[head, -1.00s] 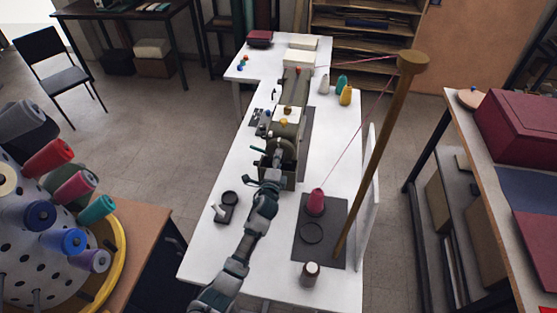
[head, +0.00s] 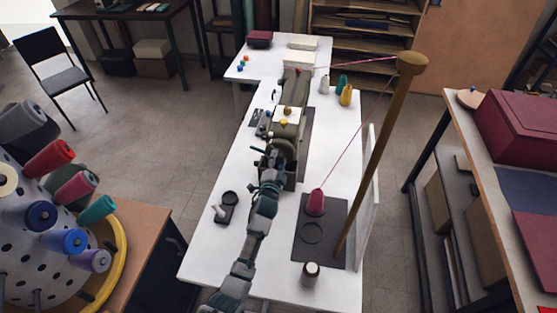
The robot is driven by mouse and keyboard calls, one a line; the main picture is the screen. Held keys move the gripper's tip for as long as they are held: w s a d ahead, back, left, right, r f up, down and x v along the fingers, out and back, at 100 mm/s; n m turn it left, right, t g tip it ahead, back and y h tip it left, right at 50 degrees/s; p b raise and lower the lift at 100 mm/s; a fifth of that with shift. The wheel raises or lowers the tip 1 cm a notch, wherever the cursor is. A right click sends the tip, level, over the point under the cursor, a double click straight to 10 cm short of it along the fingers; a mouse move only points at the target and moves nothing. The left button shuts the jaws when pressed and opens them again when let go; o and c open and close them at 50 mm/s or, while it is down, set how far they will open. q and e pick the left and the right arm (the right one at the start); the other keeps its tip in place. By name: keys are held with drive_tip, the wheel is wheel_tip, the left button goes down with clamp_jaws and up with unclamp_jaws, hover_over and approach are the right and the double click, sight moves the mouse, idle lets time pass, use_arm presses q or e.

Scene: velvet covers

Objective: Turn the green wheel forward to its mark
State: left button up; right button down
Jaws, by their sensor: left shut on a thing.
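The green wheel (head: 283,148) is on the near end of the olive-green sewing machine (head: 287,128), which stands on the long white table. My left arm reaches up the table from the bottom of the head view. My left gripper (head: 271,176) is at the near side of the wheel, shut on it; the fingers partly hide the contact. The wheel's mark is too small to make out. My right gripper is not in view.
A red thread cone (head: 316,203) stands on a dark mat (head: 334,237) beside a tall wooden thread stand (head: 375,155). A brown-and-white spool (head: 311,274) is near the table's front. A small black item (head: 229,200) lies left of my arm.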

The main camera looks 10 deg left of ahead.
use_arm(q)
drive_tip(key=shift+f, duration=0.45)
drive_tip(key=o, duration=1.2)
drive_tip(key=shift+c, duration=0.2)
drive_tip(key=shift+r, duration=0.2)
drive_tip(key=s, duration=1.2)
drive_tip(key=shift+f, duration=0.1)
